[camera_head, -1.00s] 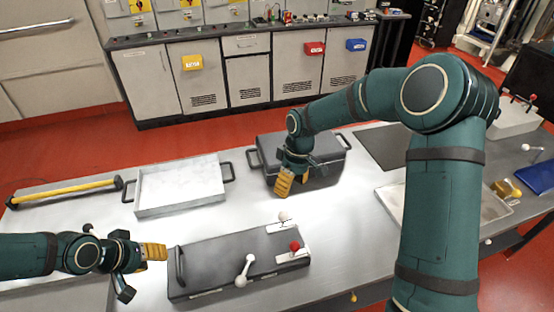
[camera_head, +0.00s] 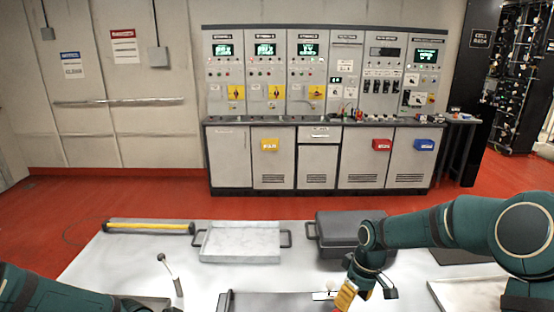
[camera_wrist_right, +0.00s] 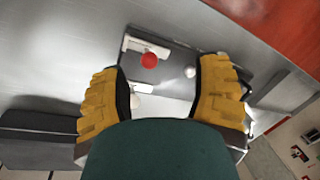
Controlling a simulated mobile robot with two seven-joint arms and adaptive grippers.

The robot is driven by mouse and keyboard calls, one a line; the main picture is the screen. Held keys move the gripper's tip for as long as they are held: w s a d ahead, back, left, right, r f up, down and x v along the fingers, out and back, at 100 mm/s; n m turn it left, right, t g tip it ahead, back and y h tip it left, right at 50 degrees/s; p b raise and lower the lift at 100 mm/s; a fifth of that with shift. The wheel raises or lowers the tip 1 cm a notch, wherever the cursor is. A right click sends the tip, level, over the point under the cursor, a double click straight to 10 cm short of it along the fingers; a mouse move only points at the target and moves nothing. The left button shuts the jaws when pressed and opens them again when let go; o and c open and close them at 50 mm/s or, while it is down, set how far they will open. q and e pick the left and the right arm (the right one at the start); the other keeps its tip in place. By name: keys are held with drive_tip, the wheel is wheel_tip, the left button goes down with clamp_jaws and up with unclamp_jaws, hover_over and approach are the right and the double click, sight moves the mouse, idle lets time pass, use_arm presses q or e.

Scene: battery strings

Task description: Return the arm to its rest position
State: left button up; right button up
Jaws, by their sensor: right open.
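My right gripper (camera_head: 347,296) hangs over the near part of the table, in front of the large dark case. In the right wrist view its yellow fingers (camera_wrist_right: 162,80) are spread wide with nothing between them. Beyond them is a dark lidded unit (camera_wrist_right: 175,72) with a red knob (camera_wrist_right: 149,60) and a white knob (camera_wrist_right: 189,72), apart from the fingers. My right arm (camera_head: 430,228) reaches in from the right, bent at the elbow. My left arm (camera_head: 35,292) shows at the lower left; its gripper fingers are out of the frame.
A dark box top (camera_head: 270,302) is cut off below. Cabinets (camera_head: 320,160) stand behind, across the red floor.

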drive_tip(key=s+a+f+m, duration=0.1)
drive_tip(key=s+a+f, duration=0.1)
drive_tip(key=f, duration=0.2)
drive_tip(key=s+a+f+m+y+b, duration=0.1)
drive_tip(key=a+f, duration=0.1)
drive_tip(key=f, duration=0.2)
drive_tip(key=s+a+f+m, duration=0.1)
drive_tip(key=s+a+f, duration=0.1)
drive_tip(key=f, duration=0.2)
drive_tip(key=shift+s+a+f+t+y+b, duration=0.35)
drive_tip(key=shift+t+y, duration=0.05)
use_arm(q)
drive_tip(key=s+d+f+b, duration=0.1)
drive_tip(key=s+d+f, duration=0.2)
drive_tip(key=f, duration=0.6)
drive_tip(key=s+d+f+n+g+y+b, duration=0.1)
drive_tip(key=s+d+f, duration=0.3)
drive_tip(key=f, duration=0.4)
drive_tip(key=shift+s+d+f+g, duration=0.15)
drive_tip(key=shift+d+f+g, duration=0.2)
drive_tip(key=shift+d, duration=0.25)
use_arm(e)
drive_tip(key=s+a+f+m+t, duration=0.2)
drive_tip(key=s+f+m, duration=0.3)
drive_tip(key=s+f, duration=0.3)
drive_tip(key=s, duration=0.4)
drive_tip(key=shift+a+m, duration=0.15)
drive_tip(key=shift+m, duration=0.15)
